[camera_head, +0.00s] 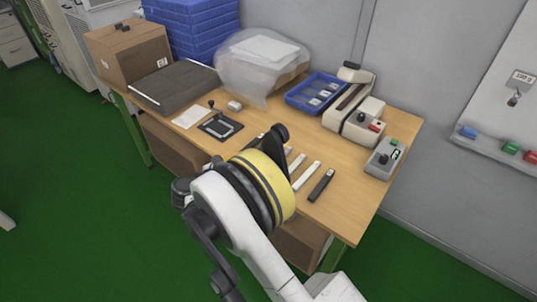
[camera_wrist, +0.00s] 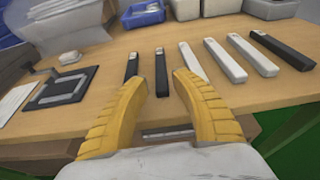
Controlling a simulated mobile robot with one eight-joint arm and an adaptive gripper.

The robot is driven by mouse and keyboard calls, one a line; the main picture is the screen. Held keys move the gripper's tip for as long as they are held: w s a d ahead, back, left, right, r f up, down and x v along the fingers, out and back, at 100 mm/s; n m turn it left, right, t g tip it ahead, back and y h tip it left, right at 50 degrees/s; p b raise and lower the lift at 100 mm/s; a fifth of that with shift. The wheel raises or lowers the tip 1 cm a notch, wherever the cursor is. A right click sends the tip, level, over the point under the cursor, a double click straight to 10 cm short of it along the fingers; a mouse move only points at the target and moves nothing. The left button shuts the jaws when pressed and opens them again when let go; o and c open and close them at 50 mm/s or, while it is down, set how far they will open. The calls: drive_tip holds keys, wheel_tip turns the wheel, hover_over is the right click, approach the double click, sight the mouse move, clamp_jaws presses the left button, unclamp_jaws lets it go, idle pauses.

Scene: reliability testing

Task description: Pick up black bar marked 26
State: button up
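A row of bars lies on the wooden table in the wrist view: a black bar (camera_wrist: 132,66), a second black bar (camera_wrist: 161,72), several white bars (camera_wrist: 225,60), and a black bar at the right end (camera_wrist: 283,50). The right-end black bar also shows in the head view (camera_head: 321,185). The markings are too small to read, so I cannot tell which is 26. My gripper (camera_wrist: 160,84) is open, its yellow fingers apart and empty, at the near side of the two left black bars. In the head view my arm hides part of the row.
A black square frame (camera_wrist: 62,88) lies left of the bars. A blue tray (camera_head: 316,93) and a beige device (camera_head: 353,110) stand behind them. A grey control box (camera_head: 385,157) is at the right. The wooden table's (camera_head: 350,212) front right is clear.

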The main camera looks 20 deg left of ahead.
drive_tip(key=b+x, duration=0.3)
drive_tip(key=x, duration=0.5)
drive_tip(key=shift+w+d+b, duration=0.15)
drive_tip(key=shift+w+b, duration=0.05)
drive_tip(key=shift+b, duration=0.15)
clamp_jaws()
